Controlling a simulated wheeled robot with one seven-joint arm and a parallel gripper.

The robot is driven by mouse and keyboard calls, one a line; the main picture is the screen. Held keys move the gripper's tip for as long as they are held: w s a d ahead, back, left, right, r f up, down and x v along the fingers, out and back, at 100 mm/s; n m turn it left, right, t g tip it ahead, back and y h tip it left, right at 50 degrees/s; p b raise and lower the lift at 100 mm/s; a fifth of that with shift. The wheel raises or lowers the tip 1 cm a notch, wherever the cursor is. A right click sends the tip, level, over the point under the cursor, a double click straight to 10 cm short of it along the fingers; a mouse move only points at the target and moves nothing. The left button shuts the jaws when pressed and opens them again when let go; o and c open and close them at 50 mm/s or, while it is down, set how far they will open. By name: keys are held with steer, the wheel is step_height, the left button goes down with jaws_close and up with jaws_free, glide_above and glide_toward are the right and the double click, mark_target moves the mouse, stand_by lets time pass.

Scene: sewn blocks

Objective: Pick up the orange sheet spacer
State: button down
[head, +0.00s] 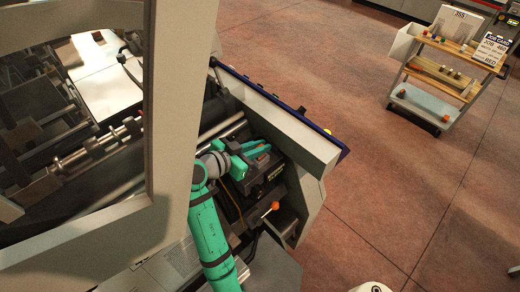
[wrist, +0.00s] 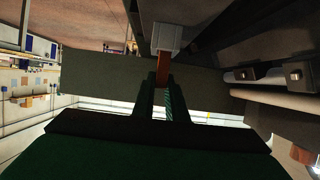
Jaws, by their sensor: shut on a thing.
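The orange sheet spacer (wrist: 163,66) shows in the wrist view as a narrow upright orange piece between my fingertips, just below a pale grey block (wrist: 167,38). My gripper (wrist: 161,82) is shut on it. In the head view my green gripper (head: 260,149) is over a dark unit on the machine's side. A small reddish-orange bit shows at its fingers there, too small to make out well. The fingers hide part of the spacer. I cannot tell whether it still touches the grey block.
A machine with a pale frame (head: 178,120) and rollers stands close on the left. A dark-edged panel (head: 290,115) lies just beyond my gripper. An orange knob (head: 275,205) sits below it. A cart (head: 438,92) stands far right. The red floor between is clear.

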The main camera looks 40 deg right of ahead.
steer(key=s+d+r, duration=0.1)
steer(key=s+r, duration=1.1)
steer(key=s, duration=0.2)
steer(key=shift+w+f, duration=0.1)
steer(key=shift+w, duration=0.05)
stand_by(0.7)
